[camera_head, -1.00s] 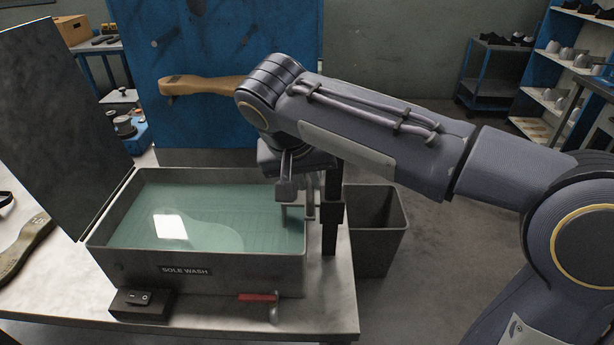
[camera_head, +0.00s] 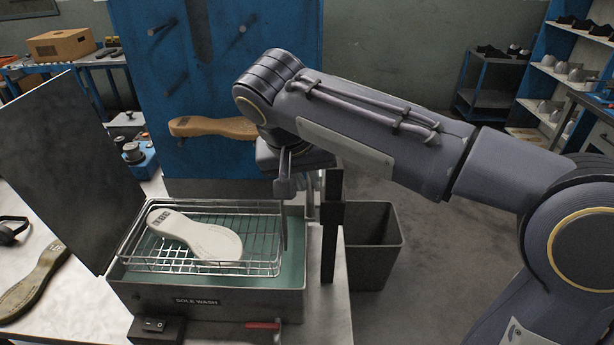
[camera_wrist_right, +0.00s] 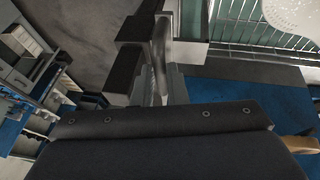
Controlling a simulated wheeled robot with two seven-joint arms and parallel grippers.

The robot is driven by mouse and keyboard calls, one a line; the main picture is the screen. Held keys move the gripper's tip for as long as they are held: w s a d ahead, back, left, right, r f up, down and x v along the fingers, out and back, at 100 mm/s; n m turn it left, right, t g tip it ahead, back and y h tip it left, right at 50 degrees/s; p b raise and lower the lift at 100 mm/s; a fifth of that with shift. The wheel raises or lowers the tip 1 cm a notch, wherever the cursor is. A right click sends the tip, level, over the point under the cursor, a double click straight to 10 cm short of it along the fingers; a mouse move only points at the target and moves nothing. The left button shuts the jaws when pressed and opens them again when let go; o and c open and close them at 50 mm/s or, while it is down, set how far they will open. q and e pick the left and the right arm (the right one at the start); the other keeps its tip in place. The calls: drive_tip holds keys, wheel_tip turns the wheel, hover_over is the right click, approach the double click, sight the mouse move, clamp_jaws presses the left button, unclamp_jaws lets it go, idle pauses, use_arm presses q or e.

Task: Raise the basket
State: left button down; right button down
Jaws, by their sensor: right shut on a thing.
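The wire basket (camera_head: 262,238) stands raised out of the grey tank marked SOLE WASH (camera_head: 225,302), its rim above the tank's edge. A pale shoe sole (camera_head: 203,237) lies in it. Green liquid (camera_head: 290,270) shows around and below the wires. My right gripper (camera_head: 297,187) is at the tank's right side, beside a black upright post (camera_head: 332,225), shut on the basket's handle; its fingers partly hide the grip. In the right wrist view the gripper (camera_wrist_right: 160,50) closes on a narrow grey piece, with the basket (camera_wrist_right: 262,30) and sole (camera_wrist_right: 292,14) at upper right. My left gripper is not in view.
A dark upright panel (camera_head: 65,170) stands left of the tank and a blue board (camera_head: 220,90) behind it. A switch box (camera_head: 155,329) and a red-handled tool (camera_head: 263,325) are in front. A grey bin (camera_head: 372,245) stands right of the post.

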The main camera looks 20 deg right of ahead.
drive_tip(key=shift+r, duration=0.25)
drive_tip(key=c, duration=1.8)
unclamp_jaws()
drive_tip(key=shift+c, duration=0.2)
drive_tip(key=shift+o, duration=0.6)
drive_tip(key=v, duration=0.7)
drive_tip(key=shift+s+r, duration=0.25)
drive_tip(key=shift+r, duration=0.1)
drive_tip(key=s+d+f+n+y, duration=0.2)
drive_tip(key=s+d+f+y, duration=0.2)
drive_tip(key=s+d+f, duration=0.5)
drive_tip(key=s+f+m+t+y, duration=0.1)
drive_tip(key=s+f+t+y, duration=0.1)
drive_tip(key=s+f, duration=0.7)
wheel_tip(320, 180, down, 4)
drive_tip(key=shift+s+d+f+y, duration=0.2)
drive_tip(key=shift+d+y, duration=0.2)
drive_tip(key=shift+y, duration=0.2)
